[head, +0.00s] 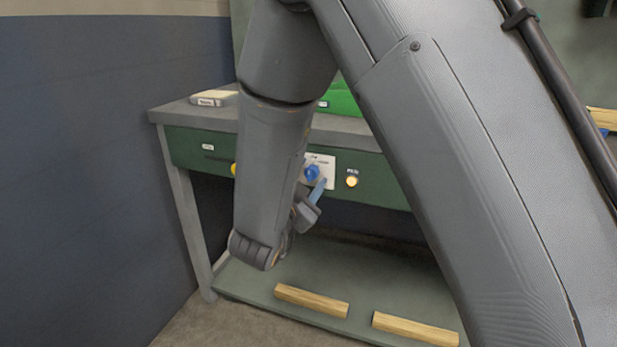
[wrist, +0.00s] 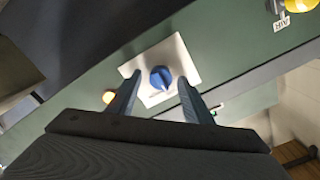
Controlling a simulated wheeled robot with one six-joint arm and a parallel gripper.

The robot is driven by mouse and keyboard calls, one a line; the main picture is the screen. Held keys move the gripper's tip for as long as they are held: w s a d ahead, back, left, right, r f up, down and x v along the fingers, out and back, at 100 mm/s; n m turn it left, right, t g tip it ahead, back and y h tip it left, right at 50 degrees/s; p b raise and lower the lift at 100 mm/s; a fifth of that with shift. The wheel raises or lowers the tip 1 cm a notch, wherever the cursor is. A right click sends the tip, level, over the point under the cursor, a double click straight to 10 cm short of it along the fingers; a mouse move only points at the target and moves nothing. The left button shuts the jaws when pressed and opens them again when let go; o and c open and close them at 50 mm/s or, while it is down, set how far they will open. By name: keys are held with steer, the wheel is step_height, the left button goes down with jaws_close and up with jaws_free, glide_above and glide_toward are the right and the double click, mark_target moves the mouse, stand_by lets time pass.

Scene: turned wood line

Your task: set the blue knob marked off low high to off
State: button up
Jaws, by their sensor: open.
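The blue knob (head: 312,172) sits on a white plate (head: 326,160) on the green front panel of the bench. In the wrist view the knob (wrist: 161,78) is centred on its tilted white plate (wrist: 181,59), with a pointer ridge across its face. The off, low and high marks cannot be read. My gripper (wrist: 158,90) is open, with one finger to each side of the knob in the picture and none seen touching it. In the head view my gripper (head: 318,190) is close in front of the plate, and my arm hides part of the panel.
A lit yellow button (head: 351,181) is right of the plate, and another yellow part (head: 234,169) is left of it. Wooden bars (head: 312,300) lie on the lower shelf (head: 240,285). A green object (head: 342,100) rests on the bench top.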

steer(key=c, duration=1.1)
steer(key=shift+o, duration=0.2)
steer(key=shift+r+n+p, duration=0.1)
steer(key=shift+n+p, duration=0.3)
steer(key=shift+p, duration=0.2)
steer(key=n+p, duration=0.3)
steer(key=p, duration=0.2)
steer(key=shift+r+n, duration=0.15)
steer(key=shift+n, duration=0.15)
steer(key=n+p, duration=0.4)
steer(key=shift+a+n, duration=0.15)
steer(key=shift+n, duration=0.15)
steer(key=shift+f, duration=0.2)
steer(key=o, duration=1.1)
steer(key=shift+c, duration=0.2)
